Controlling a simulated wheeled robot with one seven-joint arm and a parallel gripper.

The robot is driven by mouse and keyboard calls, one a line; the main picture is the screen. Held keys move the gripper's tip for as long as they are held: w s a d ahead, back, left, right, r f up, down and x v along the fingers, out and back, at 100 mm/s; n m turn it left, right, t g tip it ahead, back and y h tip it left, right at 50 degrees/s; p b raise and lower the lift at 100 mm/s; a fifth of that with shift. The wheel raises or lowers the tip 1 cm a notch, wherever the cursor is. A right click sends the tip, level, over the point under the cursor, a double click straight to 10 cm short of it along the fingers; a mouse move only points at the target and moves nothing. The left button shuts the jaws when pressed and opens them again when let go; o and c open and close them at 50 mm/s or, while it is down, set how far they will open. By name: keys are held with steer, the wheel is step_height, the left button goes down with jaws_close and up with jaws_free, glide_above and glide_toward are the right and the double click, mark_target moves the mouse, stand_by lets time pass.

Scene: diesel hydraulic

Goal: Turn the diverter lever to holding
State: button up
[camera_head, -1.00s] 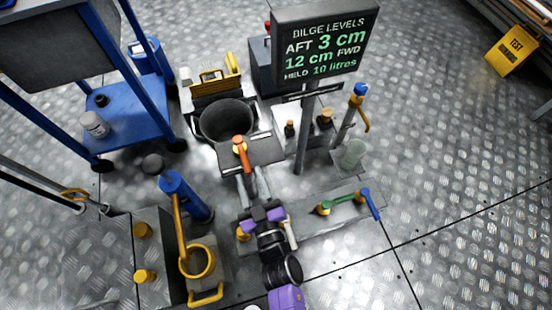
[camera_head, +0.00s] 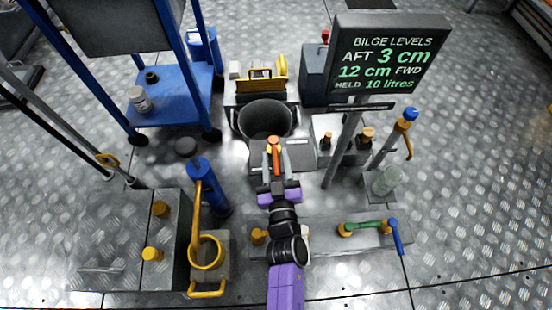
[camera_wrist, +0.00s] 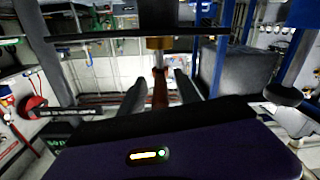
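The diverter lever (camera_head: 274,152), red-orange with an orange-gold pivot cap, stands on a dark grey plate (camera_head: 251,160) in front of a round black bucket. Its handle points toward me. My gripper (camera_head: 275,170), with purple sides and grey fingers, reaches it from the near side. In the wrist view the red lever handle (camera_wrist: 160,88) lies between the two fingers (camera_wrist: 159,92), with visible gaps on both sides. The gripper is open and appears not to grip the lever. A pale label shows on the plate right of the pivot; its text is unreadable.
The black bucket (camera_head: 265,118) stands just behind the plate. A display post (camera_head: 346,150) rises on the right, reading "HELD 10 litres". A blue pump cylinder (camera_head: 206,185) stands left of my arm.

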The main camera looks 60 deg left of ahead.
steer(key=shift+c, duration=0.2)
jaws_close()
stand_by(1.1)
